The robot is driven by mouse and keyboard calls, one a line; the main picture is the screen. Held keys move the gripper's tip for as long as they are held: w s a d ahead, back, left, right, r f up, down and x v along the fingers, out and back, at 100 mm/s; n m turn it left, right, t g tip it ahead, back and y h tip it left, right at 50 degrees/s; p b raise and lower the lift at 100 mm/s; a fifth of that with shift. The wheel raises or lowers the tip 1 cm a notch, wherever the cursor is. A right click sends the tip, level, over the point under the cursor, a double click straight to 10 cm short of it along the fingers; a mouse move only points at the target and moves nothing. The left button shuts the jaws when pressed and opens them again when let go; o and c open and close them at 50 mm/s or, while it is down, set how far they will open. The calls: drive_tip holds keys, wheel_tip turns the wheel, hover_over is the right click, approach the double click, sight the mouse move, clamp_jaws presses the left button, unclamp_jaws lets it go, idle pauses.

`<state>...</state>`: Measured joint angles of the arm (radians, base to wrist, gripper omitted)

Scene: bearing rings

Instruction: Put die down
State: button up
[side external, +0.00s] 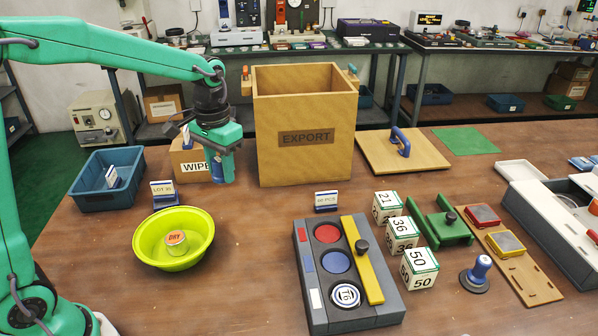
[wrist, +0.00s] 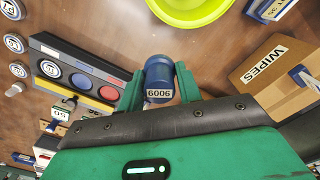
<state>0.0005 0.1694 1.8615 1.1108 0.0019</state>
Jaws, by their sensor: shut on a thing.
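My gripper (side external: 218,165) is shut on a dark blue cylinder (wrist: 159,76), which I take to be the die. Its label reads 6006 in the wrist view, and a green finger stands on each side of it. In the side external view the die (side external: 222,167) hangs upright below my gripper, above the table, between the wipes box (side external: 190,163) and the EXPORT crate (side external: 306,165). Its lower end looks free of any surface, though its exact height is hard to tell.
A lime bowl (side external: 196,226) with a DRY tin stands in front. Bare wood (side external: 255,250) lies between bowl and tray.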

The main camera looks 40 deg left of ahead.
idle(0.8)
drive_tip(key=w+a+f+n, duration=0.5)
drive_tip(key=w+f+n, duration=0.2)
drive_tip(key=n, duration=0.7)
drive_tip(key=shift+a+f, duration=0.2)
drive_tip(key=shift+f, duration=0.05)
hover_over(216, 195)
wheel_tip(216, 195, down, 7)
drive_tip(key=shift+d+f, duration=0.1)
drive_tip(key=shift+f, duration=1.7)
drive_tip(key=shift+f, duration=0.2)
drive_tip(key=o, duration=1.1)
